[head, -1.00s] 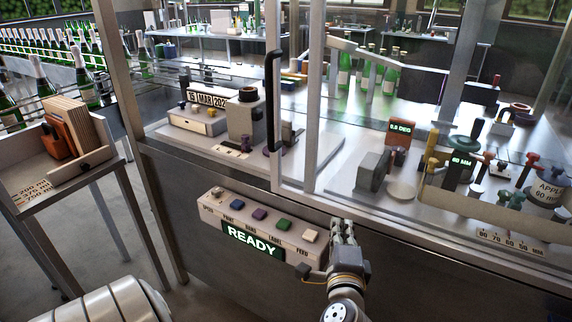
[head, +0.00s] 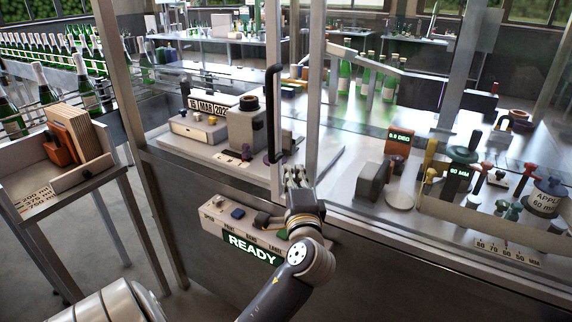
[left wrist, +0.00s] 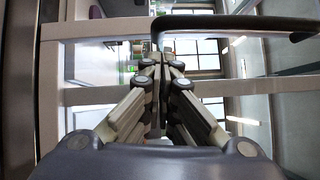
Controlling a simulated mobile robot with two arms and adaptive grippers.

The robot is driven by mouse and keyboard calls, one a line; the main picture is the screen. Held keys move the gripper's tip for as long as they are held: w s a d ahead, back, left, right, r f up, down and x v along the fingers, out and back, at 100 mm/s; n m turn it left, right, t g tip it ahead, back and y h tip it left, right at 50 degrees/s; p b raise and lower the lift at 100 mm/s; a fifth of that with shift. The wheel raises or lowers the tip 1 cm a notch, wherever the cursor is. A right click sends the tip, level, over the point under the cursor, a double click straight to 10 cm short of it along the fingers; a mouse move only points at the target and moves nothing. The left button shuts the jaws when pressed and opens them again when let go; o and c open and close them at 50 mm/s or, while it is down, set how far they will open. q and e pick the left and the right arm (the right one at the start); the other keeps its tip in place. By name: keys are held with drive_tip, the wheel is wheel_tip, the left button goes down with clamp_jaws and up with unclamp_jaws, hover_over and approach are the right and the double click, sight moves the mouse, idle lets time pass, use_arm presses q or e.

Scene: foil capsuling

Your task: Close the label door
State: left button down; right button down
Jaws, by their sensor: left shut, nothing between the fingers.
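The label door appears to be the clear panel with a pale metal edge (head: 279,182) and a tall black bar handle (head: 271,112) at the front of the machine. The bay left of the handle looks open. My left gripper (head: 296,176) is shut and empty, just right of the handle's lower end in the head view. In the left wrist view its closed fingertips (left wrist: 163,62) lie by one end of the black handle (left wrist: 232,23). I cannot tell whether they touch the handle or door edge. My right gripper is not in view.
A button panel with a lit READY sign (head: 252,249) sits below the gripper, partly hidden by my arm. A date-stamp unit (head: 200,125) stands inside the left bay. A metal post (head: 155,200) bounds that bay. A side stand with a wooden holder (head: 72,150) is at left.

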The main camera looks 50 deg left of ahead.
use_arm(q)
drive_tip(key=shift+s+a+r, duration=0.1)
drive_tip(key=shift+s+a, duration=0.05)
drive_tip(key=shift+a, duration=0.45)
drive_tip(key=shift+s+a+r, duration=0.1)
drive_tip(key=shift+a, duration=0.5)
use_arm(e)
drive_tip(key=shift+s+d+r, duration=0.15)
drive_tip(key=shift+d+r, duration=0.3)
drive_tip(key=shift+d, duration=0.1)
